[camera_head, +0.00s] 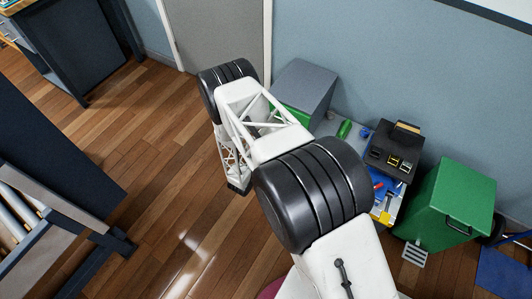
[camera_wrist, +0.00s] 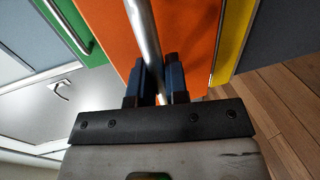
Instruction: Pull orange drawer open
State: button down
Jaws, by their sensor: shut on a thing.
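The orange drawer (camera_wrist: 192,40) fills the upper middle of the wrist view. A silver bar handle (camera_wrist: 143,35) runs down in front of it. My gripper (camera_wrist: 160,85) has its two blue and black fingers on either side of this handle and is shut on it. I cannot tell from this view whether the drawer stands out from its cabinet. In the head view the orange drawer and my fingers are hidden behind my own arm.
In the wrist view, a green front with a handle (camera_wrist: 70,25) lies left of the orange one and a yellow front (camera_wrist: 232,40) right of it. In the head view, a green cabinet (camera_head: 462,200) and a tool-covered low surface stand at right.

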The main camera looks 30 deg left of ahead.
jog(key=shift+s, duration=0.4)
jog(key=c, duration=1.1)
grip_release()
jog(key=shift+c, duration=0.2)
jog(key=shift+s, duration=0.1)
jog(key=v, duration=0.7)
jog(key=shift+s, duration=0.3)
